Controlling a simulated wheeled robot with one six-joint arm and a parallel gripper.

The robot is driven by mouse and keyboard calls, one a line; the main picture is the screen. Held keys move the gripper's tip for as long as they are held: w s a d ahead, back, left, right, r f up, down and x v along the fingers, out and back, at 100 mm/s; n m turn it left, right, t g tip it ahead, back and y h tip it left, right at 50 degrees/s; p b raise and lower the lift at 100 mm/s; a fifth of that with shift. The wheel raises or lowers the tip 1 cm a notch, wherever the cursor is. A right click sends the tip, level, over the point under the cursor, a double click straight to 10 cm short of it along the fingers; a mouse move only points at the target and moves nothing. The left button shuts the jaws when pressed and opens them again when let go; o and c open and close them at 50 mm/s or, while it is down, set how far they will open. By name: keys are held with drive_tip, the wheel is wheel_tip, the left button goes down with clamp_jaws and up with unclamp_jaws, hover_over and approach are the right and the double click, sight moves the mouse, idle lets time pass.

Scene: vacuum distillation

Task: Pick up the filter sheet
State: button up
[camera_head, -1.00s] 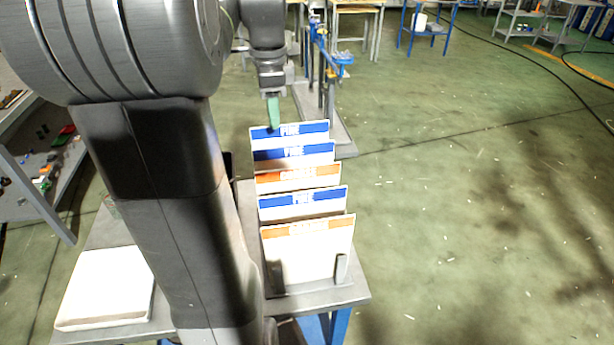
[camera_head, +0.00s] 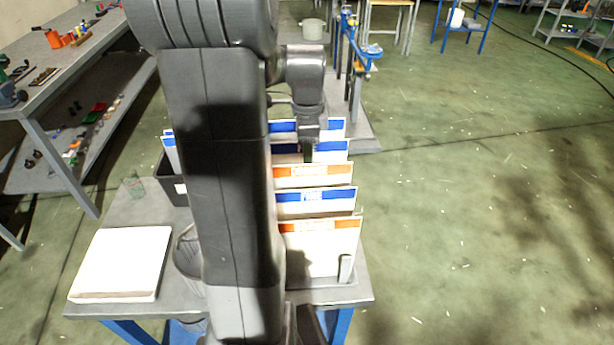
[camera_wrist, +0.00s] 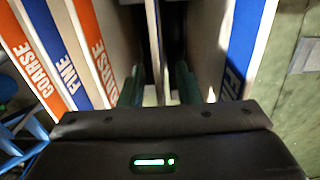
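Upright filter sheets stand in a row in a rack on the bench. Front to back in the head view are an orange-banded sheet (camera_head: 325,250), a blue-banded FINE sheet (camera_head: 330,204), another orange-banded sheet (camera_head: 325,172), a blue-banded sheet (camera_head: 333,150) and a rear blue-banded sheet (camera_head: 336,127). My gripper (camera_head: 308,152) points down at the two rear sheets. In the wrist view its fingers (camera_wrist: 160,85) are apart, low between the COARSE sheet (camera_wrist: 100,45) on the left and a FINE sheet (camera_wrist: 240,50) on the right.
A white slab (camera_head: 120,262) lies on the bench at left, near a glass beaker (camera_head: 134,184) and a dark bin (camera_head: 172,182). A shelf unit (camera_head: 75,90) with small items stands at far left. The floor at right is open.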

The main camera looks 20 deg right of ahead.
clamp_jaws()
drive_tip(key=shift+r, duration=0.15)
